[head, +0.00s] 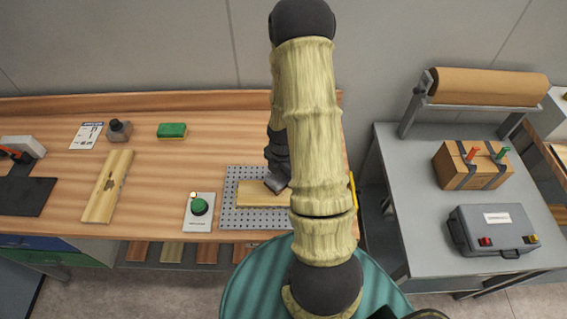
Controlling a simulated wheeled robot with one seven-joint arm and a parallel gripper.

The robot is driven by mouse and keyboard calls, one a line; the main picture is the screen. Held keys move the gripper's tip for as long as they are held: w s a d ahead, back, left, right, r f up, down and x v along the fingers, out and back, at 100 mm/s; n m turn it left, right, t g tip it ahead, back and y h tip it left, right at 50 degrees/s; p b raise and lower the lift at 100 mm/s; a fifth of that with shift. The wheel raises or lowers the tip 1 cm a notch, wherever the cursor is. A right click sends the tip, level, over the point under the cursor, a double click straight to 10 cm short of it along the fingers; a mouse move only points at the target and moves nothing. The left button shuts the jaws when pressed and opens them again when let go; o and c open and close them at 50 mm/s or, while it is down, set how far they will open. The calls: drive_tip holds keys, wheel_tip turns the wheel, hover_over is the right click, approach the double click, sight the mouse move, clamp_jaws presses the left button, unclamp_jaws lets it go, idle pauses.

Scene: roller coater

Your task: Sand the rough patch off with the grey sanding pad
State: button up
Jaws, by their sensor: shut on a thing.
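My gripper (277,180) reaches down at the right end of a pale wooden board (252,194) and is shut on a small grey block, which looks like the sanding pad (274,184). The pad is at the board's surface; I cannot tell whether it touches. The board lies on a grey perforated plate (229,217) on the bench. My arm hides the right part of the board and plate. I see no rough patch on the visible part of this board. Another board (103,199), at the left, has a small dark mark (110,184).
A green and yellow sponge (172,131), a dark bottle (119,131) and a paper card (86,135) lie further back. A grey table (400,150) with a carton (466,172) and a grey case (490,220) stands right.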

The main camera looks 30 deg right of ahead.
wheel_tip(320, 180, up, 2)
drive_tip(key=shift+r+p, duration=0.1)
drive_tip(key=shift+p, duration=0.5)
drive_tip(key=shift+s+d+r+p, duration=0.1)
drive_tip(key=shift+s+r+p, duration=0.15)
drive_tip(key=shift+r+p, duration=0.4)
drive_tip(key=shift+w, duration=0.15)
